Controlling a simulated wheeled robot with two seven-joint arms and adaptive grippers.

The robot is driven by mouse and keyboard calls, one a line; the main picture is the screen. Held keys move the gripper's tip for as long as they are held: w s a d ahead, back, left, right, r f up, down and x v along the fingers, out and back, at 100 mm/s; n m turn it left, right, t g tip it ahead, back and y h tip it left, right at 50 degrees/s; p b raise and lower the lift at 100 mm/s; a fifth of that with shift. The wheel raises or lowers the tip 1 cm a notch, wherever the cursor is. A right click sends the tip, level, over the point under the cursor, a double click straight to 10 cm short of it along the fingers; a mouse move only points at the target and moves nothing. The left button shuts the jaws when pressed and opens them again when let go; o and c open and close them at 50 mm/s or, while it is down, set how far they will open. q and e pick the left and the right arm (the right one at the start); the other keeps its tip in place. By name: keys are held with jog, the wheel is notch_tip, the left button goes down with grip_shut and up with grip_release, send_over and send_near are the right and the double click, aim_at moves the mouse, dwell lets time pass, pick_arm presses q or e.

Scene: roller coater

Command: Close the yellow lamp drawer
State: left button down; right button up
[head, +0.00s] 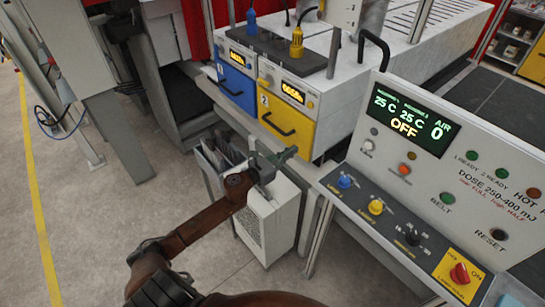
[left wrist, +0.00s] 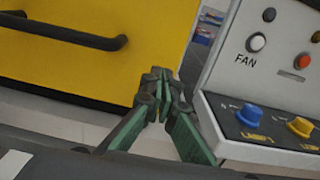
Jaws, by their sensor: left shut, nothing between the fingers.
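The yellow lamp drawer (head: 284,122), marked 2 and with a black bar handle, sits right of the blue drawer in the head view. A yellow side face shows to the right of its front; how far it stands out is hard to tell. In the left wrist view the yellow front (left wrist: 60,70) fills the upper left, with its handle at far left. My left gripper (head: 288,154) is shut and empty, below and in front of the yellow drawer. Its green fingers meet at the tips (left wrist: 163,88), beside the yellow front's right edge; contact cannot be told. My right gripper is not seen.
The blue drawer (head: 236,86) is on the left. The control panel (head: 420,125) with its knobs stands close on the right, and also in the left wrist view (left wrist: 275,60). A white cabinet (head: 268,222) stands below my left gripper. Open floor lies at left.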

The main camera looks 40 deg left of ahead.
pick_arm(q)
jog(key=b+v, duration=0.1)
jog(key=v, duration=0.8)
jog(key=shift+s, duration=0.3)
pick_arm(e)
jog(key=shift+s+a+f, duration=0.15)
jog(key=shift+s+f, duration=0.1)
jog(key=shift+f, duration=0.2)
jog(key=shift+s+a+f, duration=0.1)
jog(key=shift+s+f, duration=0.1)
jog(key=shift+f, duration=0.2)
